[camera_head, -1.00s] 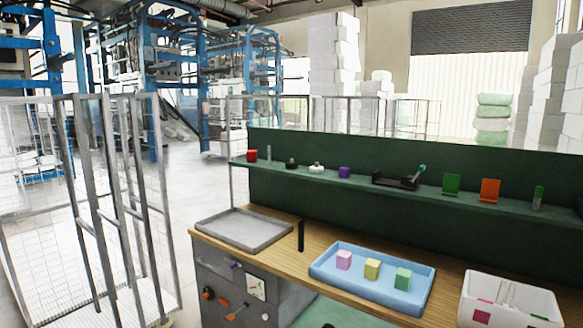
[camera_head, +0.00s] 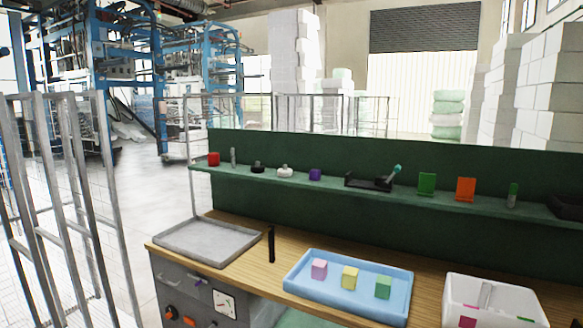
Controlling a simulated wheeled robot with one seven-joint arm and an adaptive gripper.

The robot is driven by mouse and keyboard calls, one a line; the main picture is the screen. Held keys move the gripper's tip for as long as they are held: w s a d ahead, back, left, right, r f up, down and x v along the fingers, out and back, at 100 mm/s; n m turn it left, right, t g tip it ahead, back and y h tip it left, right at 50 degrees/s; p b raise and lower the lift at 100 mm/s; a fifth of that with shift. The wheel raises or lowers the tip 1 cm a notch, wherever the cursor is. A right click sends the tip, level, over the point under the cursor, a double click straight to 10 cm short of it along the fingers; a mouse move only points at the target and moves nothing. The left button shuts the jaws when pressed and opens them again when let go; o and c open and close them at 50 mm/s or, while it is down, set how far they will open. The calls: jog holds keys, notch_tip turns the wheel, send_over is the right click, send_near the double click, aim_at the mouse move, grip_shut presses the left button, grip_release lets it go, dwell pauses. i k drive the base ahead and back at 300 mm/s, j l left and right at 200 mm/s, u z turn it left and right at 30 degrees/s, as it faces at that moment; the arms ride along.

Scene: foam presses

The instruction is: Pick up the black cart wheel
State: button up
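I cannot pick out a black cart wheel for certain. A small black object (camera_head: 258,167) stands on the green shelf between a grey upright piece and a white object; it is too small to tell what it is. A grey wire cart (camera_head: 70,215) stands at the left, and its lower end is cut off by the picture's edge, so no wheel of it shows. My gripper is not in view.
The wooden workbench (camera_head: 225,279) carries a grey tray (camera_head: 176,257), a black upright piece (camera_head: 271,244), a blue tray (camera_head: 304,285) with coloured cubes and a white bin (camera_head: 535,304). The green shelf (camera_head: 330,186) holds small items. Open floor (camera_head: 150,195) lies between cart and bench.

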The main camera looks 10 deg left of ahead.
aim_at(257, 169)
jog(key=i+j+z, duration=0.2)
jog(key=i+j, duration=0.2)
jog(key=j, duration=0.2)
jog(key=i+j+z, duration=0.25)
jog(key=j, duration=0.4)
jog(key=i+j+z, duration=0.1)
jog(key=i+j, duration=0.2)
jog(key=i+j+z, duration=0.1)
jog(key=j, duration=0.35)
